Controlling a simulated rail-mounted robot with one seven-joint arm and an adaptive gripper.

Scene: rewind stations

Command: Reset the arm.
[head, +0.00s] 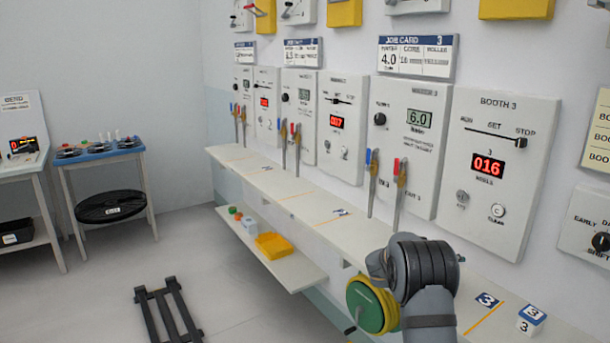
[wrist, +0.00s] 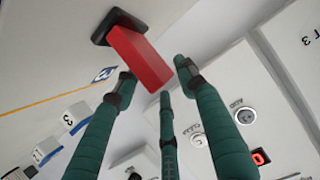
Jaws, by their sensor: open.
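My gripper (wrist: 158,82) shows in the wrist view as three dark green fingers, spread apart. A red block-shaped part (wrist: 140,55) on a black base (wrist: 118,24) stands out from a pale surface by the fingertips. Whether any finger touches it is not clear. In the head view my arm rises at the lower right in front of the long shelf; the gripper end is hidden there. The Booth 3 panel (head: 500,150) has a red display reading 016, a RUN/SET/STOP slider with its knob at STOP, and two round controls. Part of this panel shows upside down in the wrist view.
A green disc with a yellow rim (head: 365,307) is beside my arm. A cube marked 3 (head: 531,320) sits on the shelf (head: 300,200). Red- and blue-tipped tools hang along the wall. A yellow tray (head: 277,246) is on a lower shelf. A dark frame (head: 168,308) lies on open floor.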

